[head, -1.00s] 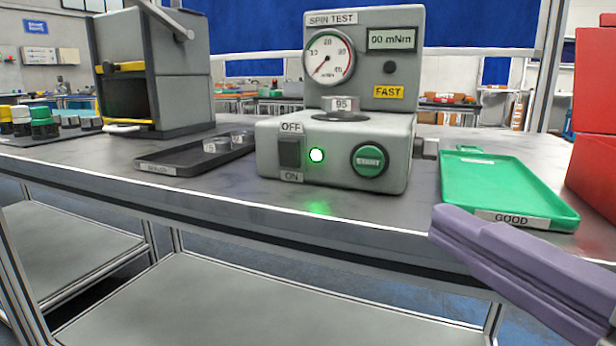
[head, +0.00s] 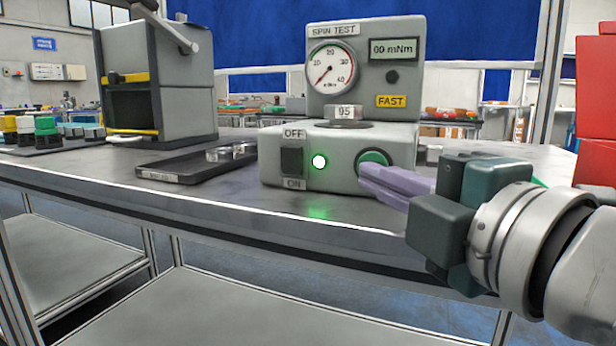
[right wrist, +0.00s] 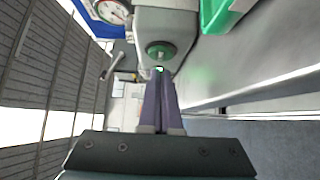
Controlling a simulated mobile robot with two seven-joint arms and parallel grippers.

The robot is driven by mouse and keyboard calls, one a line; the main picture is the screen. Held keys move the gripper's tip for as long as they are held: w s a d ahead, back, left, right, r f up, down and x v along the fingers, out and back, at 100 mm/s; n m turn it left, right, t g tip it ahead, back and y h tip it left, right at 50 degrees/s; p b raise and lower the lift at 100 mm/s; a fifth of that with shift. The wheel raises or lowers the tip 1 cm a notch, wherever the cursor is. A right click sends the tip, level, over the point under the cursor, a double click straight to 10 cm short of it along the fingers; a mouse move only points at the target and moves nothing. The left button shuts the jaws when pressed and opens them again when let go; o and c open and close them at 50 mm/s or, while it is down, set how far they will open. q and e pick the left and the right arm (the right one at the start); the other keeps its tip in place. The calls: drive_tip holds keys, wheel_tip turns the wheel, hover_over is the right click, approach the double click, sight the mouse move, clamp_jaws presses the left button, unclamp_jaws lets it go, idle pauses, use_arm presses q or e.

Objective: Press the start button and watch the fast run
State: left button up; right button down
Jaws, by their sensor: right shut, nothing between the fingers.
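The grey spin test machine (head: 300,165) stands on the bench. Its green start button (head: 373,156) is on the front face, partly hidden by my right gripper. The on/off switch (head: 291,160) is left of a lit green lamp (head: 319,161). The dial (head: 332,65) has its red needle low on the scale, the display (head: 391,49) reads 00 mNm, and the yellow label (head: 391,101) says FAST. A part marked 95 (head: 344,112) sits on top. My right gripper (head: 366,176) is shut and empty, its tips at or just before the button (right wrist: 159,52); contact is unclear. My left gripper is out of view.
A dark tray (head: 160,172) with metal parts lies left of the machine. A grey cabinet (head: 185,85) stands behind it. The green tray (right wrist: 214,14) is at the right, mostly hidden by my arm in the head view. Red bins (head: 596,110) stand at the far right.

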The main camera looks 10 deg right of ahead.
drive_tip(key=shift+w+d, duration=0.45)
drive_tip(key=shift+w, duration=0.15)
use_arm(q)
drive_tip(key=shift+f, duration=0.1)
